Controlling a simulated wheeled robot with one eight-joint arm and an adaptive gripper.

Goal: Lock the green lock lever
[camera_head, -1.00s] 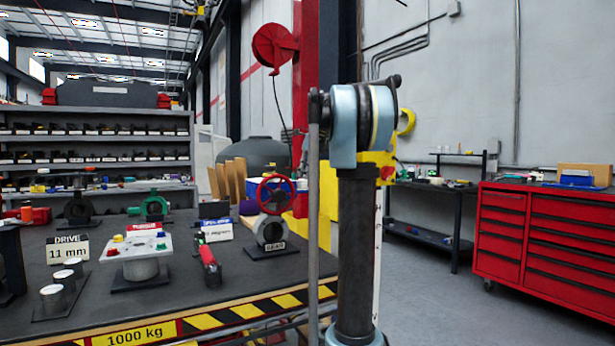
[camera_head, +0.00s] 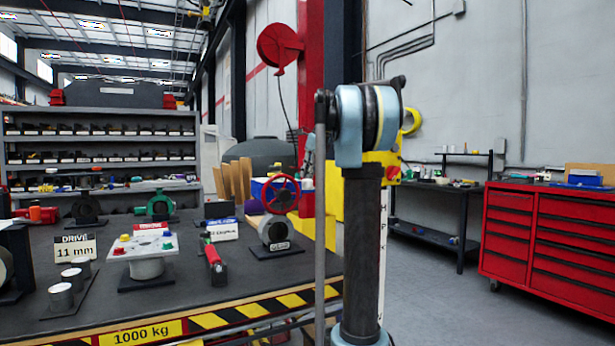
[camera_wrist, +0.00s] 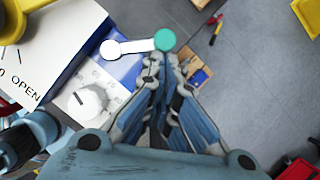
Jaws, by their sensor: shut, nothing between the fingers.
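In the wrist view a pale lever arm runs from a white pivot on the white and blue box (camera_wrist: 55,40) to a round green knob, the green lock lever (camera_wrist: 165,40). The lever points right in the picture, with its knob past the box's edge. My gripper (camera_wrist: 163,62) is shut and empty. Its fingertips lie just below the green knob in the picture; I cannot tell whether they touch it. The head view does not clearly show the lever or my gripper.
A yellow rounded part (camera_wrist: 12,20) is at the wrist view's upper left. In the head view a workbench (camera_head: 230,285) carries a red-wheel valve (camera_head: 278,215) and other fittings. A red tool cabinet (camera_head: 550,240) stands right. Grey floor (camera_head: 430,300) is open between them.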

